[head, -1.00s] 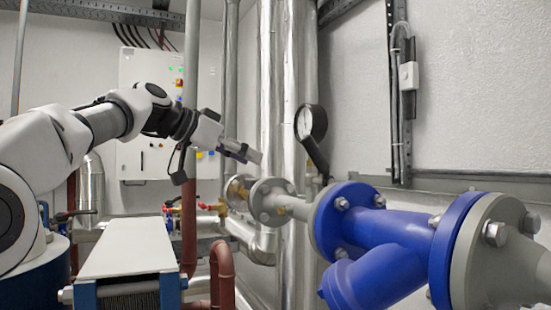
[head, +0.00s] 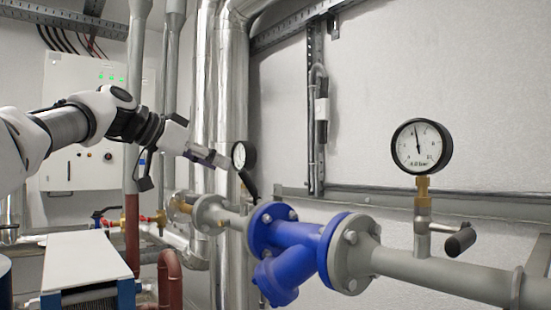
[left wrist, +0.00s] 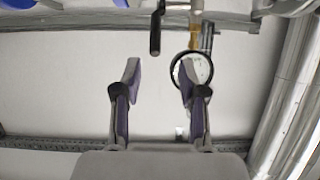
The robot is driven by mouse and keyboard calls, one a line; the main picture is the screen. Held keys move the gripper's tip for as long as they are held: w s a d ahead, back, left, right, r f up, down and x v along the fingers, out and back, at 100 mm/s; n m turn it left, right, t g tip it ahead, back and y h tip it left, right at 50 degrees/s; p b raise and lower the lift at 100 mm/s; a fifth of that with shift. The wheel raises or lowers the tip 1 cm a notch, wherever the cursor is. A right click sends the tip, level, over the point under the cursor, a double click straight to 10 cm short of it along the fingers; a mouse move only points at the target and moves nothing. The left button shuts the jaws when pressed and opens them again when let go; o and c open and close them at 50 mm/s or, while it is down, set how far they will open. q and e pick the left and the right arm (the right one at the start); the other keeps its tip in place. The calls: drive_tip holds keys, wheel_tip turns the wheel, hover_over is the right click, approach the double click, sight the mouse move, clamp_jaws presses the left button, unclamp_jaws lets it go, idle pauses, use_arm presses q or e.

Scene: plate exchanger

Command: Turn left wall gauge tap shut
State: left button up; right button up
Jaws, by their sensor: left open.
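The left wall gauge (head: 240,156) is a round white dial in a black case, seen at an angle in the head view. Its black tap handle (head: 248,184) slants just below it. My left gripper (head: 214,157) is open and empty, to the left of this gauge in the head view. In the left wrist view, my left gripper (left wrist: 160,82) has its two fingers wide apart. There a gauge (left wrist: 193,69) shows partly behind one finger, with a brass fitting (left wrist: 207,36). A black handle (left wrist: 155,34) stands beyond the fingertips, apart from them. My right gripper is not in view.
A second gauge (head: 421,146) with a black-handled tap (head: 460,241) stands on a grey pipe at right. A blue valve body (head: 290,250) and grey flanges fill the middle. Tall silver pipes (head: 232,80) rise behind the gripper. A white-topped unit (head: 85,265) is at lower left.

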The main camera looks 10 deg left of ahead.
sight(239, 171)
use_arm(q)
drive_tip(key=p+x, duration=0.1)
drive_tip(key=x, duration=0.7)
drive_tip(key=shift+s+d+r, duration=0.15)
drive_tip(key=shift+d, duration=0.4)
drive_tip(key=shift+w+a, duration=0.15)
drive_tip(key=shift+w, duration=0.05)
clamp_jaws()
